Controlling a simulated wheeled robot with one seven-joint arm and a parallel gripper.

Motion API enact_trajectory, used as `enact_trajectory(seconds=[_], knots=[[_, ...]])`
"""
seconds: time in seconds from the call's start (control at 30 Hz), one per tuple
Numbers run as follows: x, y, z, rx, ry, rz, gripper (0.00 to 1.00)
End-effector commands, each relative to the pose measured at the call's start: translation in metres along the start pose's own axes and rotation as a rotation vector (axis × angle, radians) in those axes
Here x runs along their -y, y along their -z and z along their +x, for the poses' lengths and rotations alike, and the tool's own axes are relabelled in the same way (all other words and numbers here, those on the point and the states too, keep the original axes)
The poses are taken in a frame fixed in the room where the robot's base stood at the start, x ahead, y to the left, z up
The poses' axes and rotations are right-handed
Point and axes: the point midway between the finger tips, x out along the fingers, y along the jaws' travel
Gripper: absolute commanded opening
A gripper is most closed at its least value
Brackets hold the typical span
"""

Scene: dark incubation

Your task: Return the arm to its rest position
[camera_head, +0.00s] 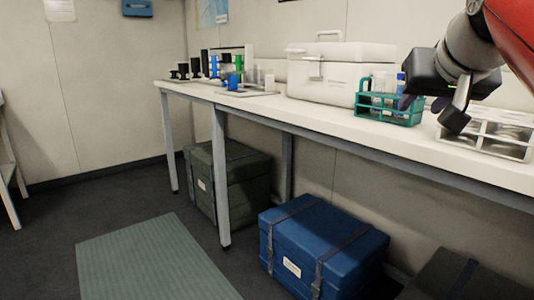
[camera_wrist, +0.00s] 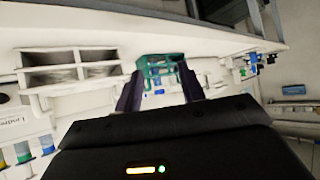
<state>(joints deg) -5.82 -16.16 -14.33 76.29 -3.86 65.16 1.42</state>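My gripper (camera_head: 430,110) hangs from the arm at the upper right of the head view, above the bench's front part. It is between the teal rack and the white rack in the picture. In the wrist view its two dark fingers (camera_wrist: 160,85) stand apart with nothing held between them. The teal rack (camera_head: 388,108) holds tubes, one with a blue cap. The teal rack (camera_wrist: 160,68) shows beyond and between the fingers in the wrist view.
The white rack (camera_head: 487,133) stands near my gripper on the bench (camera_head: 300,117). A white case (camera_head: 340,72) stands left of the teal rack. Bottles and tubes stand at the bench's far end. A blue chest (camera_head: 322,245) and a dark green chest (camera_head: 228,182) are on the floor.

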Motion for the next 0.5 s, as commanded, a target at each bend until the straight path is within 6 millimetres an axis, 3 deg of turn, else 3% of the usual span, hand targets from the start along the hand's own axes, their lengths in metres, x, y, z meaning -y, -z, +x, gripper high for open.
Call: enact_trajectory(seconds=[0.17,0.5], knots=[[0.018,-0.071,0.016,0.113,0.052,-0.030,0.40],[0.053,-0.273,0.041,0.359,0.106,-0.123,0.40]])
